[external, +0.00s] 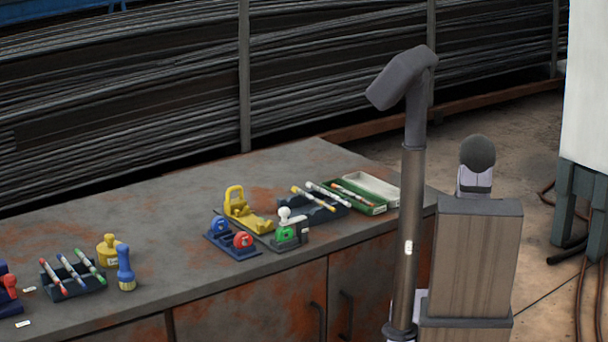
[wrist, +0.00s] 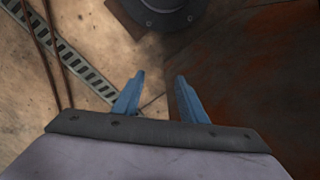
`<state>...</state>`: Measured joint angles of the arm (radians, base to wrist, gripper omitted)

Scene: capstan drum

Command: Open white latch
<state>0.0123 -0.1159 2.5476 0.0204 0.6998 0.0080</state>
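A small fixture with a white round knob (external: 284,213) and a pale lever stands near the front edge of the bench. A green part (external: 286,234) sits low on it, on a dark base. It is the likeliest white latch, but it is too small to tell whether it is open or shut. My gripper (wrist: 157,96) shows in the wrist view with two blue fingers spread apart and nothing between them. It points down at the floor, away from the latch. The latch is out of the wrist view. I cannot make out the fingers in the external view.
The rusty bench (external: 160,232) holds a blue and red fixture (external: 232,240), a yellow device (external: 246,212), pen trays, a yellow bottle (external: 109,250) and a blue bottle (external: 125,268). Bare floor and a floor grate (wrist: 75,60) show in the wrist view.

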